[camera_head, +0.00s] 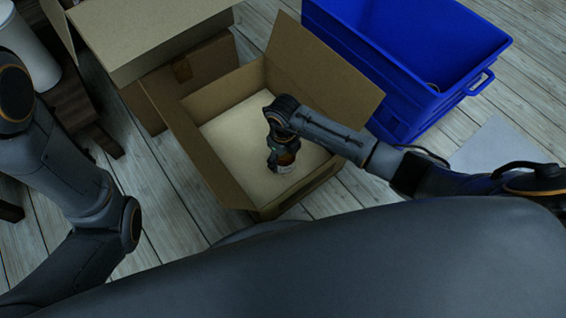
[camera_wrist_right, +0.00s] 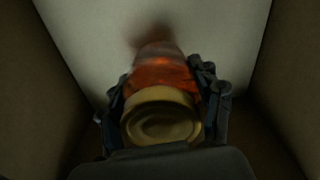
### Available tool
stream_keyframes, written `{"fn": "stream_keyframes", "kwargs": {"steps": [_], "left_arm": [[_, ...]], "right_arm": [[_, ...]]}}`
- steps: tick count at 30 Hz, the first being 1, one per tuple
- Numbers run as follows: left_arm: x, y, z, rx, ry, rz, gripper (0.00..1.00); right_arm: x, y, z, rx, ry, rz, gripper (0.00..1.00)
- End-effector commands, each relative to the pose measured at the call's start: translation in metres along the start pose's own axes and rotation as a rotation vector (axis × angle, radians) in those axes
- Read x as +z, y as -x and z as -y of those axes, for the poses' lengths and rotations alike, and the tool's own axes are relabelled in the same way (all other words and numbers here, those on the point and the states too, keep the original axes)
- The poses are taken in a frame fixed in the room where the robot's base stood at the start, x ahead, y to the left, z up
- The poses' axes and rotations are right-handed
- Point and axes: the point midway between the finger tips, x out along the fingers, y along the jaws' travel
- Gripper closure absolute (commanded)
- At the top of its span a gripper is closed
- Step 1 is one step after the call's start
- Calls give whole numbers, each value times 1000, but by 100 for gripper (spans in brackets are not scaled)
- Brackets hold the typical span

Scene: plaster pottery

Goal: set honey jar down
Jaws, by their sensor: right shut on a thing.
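The honey jar (camera_head: 286,164) is inside an open cardboard box (camera_head: 199,158) on the floor in the head view. My right gripper (camera_head: 281,153) reaches down into the box and is shut on the jar. In the right wrist view the jar (camera_wrist_right: 160,76) shows amber glass and a round gold lid (camera_wrist_right: 161,125), between the two fingers of the gripper (camera_wrist_right: 163,100). The jar's base points toward the pale box floor (camera_wrist_right: 90,35); I cannot tell whether it touches. My left arm is at the left of the head view, but its gripper is not in view.
The box's walls and raised flaps (camera_head: 324,72) surround the right gripper. A closed cardboard box (camera_head: 150,38) stands behind at left, and a blue crate (camera_head: 400,60) at right. The box floor around the jar looks bare. Wooden floorboards (camera_head: 165,200) are clear in front.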

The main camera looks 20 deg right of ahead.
Motion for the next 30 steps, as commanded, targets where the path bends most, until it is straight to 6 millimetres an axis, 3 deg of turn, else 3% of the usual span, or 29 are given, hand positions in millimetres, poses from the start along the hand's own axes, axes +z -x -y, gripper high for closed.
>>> {"fn": "stream_keyframes", "kwargs": {"steps": [5, 17, 18, 20, 21, 30], "left_arm": [[-10, 17, -5, 3, -1, -11, 60], [-10, 18, -5, 4, -1, -10, 60], [-10, 17, -5, 4, -1, -11, 60], [-10, 17, -5, 4, -1, -11, 60], [-10, 17, -5, 4, -1, -11, 60], [-10, 17, -5, 4, -1, -11, 60]], "right_arm": [[1, -30, -1, 2, 0, 2, 91], [1, -33, 0, 0, 1, 2, 91], [0, -33, 0, 0, 1, 0, 29], [0, -33, 0, 0, 1, 0, 17], [0, -33, 0, 0, 1, -1, 13], [0, -32, 0, 0, 1, -1, 13]]}}
